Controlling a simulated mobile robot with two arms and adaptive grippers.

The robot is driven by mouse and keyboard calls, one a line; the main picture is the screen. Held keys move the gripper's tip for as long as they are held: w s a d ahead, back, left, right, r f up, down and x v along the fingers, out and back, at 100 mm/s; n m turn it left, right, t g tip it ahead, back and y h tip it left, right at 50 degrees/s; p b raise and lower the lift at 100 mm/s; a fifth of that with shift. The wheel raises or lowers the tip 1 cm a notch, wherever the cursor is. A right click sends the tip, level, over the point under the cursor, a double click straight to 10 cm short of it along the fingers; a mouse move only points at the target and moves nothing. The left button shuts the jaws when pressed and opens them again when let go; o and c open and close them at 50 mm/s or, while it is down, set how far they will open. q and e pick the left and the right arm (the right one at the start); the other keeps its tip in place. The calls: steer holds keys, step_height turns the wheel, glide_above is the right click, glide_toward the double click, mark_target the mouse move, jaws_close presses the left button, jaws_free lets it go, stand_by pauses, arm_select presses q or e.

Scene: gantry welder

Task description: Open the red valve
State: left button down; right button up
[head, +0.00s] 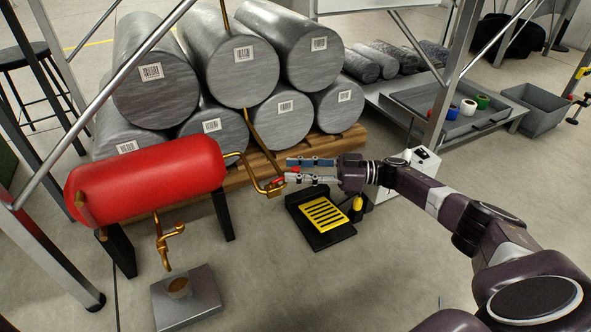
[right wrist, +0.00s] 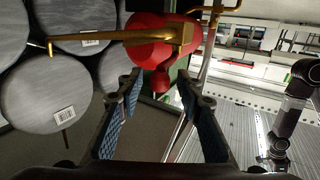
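The red valve (head: 275,184) is a small red handle at the end of a brass pipe (head: 236,155) coming from a red tank (head: 150,178). My right gripper (head: 287,170) is open, its two fingers apart, with the tips close to the valve in the head view. I cannot tell whether they touch it. In the right wrist view the open fingers (right wrist: 166,100) frame a smaller red part (right wrist: 160,80), perhaps the valve, below a brass pipe (right wrist: 110,37). The valve's exact shape is hard to make out. My left gripper is not in view.
Large grey metal cylinders (head: 240,60) are stacked on a wooden pallet (head: 352,140) behind. A black and yellow pedal (head: 323,213) lies on the floor below my gripper. A metal frame post (head: 465,60) stands at right. Open floor (head: 350,280) lies in front.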

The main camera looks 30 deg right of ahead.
steer(key=v, duration=1.1)
steer(key=shift+s+d, duration=0.15)
steer(key=shift+d, duration=0.2)
